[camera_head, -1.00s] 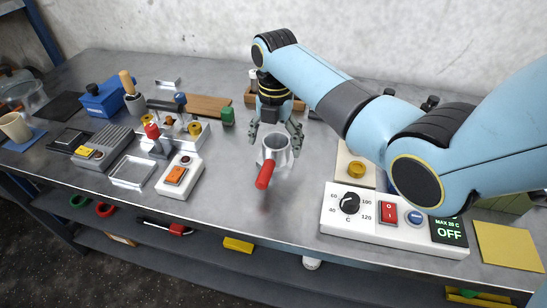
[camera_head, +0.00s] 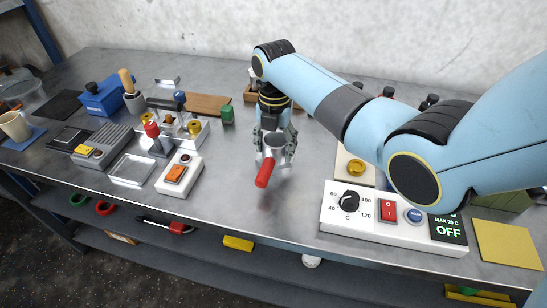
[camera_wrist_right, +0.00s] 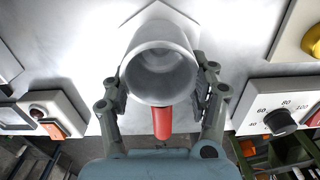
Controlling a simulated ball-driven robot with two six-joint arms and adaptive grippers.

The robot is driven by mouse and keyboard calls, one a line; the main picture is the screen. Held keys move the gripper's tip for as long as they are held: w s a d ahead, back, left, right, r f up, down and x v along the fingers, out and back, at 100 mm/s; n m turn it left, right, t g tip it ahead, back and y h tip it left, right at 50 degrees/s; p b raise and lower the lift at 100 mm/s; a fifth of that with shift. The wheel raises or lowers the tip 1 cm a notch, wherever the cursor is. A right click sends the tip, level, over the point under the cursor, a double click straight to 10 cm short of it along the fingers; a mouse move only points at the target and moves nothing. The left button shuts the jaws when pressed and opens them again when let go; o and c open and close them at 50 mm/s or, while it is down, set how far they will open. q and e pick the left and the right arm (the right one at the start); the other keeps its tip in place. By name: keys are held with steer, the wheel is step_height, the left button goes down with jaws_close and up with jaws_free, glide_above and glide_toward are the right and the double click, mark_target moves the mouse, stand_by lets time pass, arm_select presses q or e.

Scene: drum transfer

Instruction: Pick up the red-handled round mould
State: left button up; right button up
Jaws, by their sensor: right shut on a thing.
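The round mould (camera_head: 275,141) is a grey metal cup with a red handle (camera_head: 264,172) that points toward the front edge of the bench. My right gripper (camera_head: 275,146) reaches down over it from behind and is shut on the mould, one finger on each side. In the right wrist view the mould (camera_wrist_right: 160,62) shows its open, empty round mouth, with the red handle (camera_wrist_right: 162,122) between the fingers. I cannot tell whether its base touches the bench. My left gripper is not in view.
A white control box (camera_head: 392,221) with a dial and a red switch stands to the right. A white box with an orange switch (camera_head: 180,175) and a clear tray (camera_head: 132,171) are to the left. The bench (camera_head: 225,190) around the mould is clear.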

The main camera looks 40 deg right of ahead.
steer(key=shift+c, duration=0.9)
steer(key=shift+r, duration=0.1)
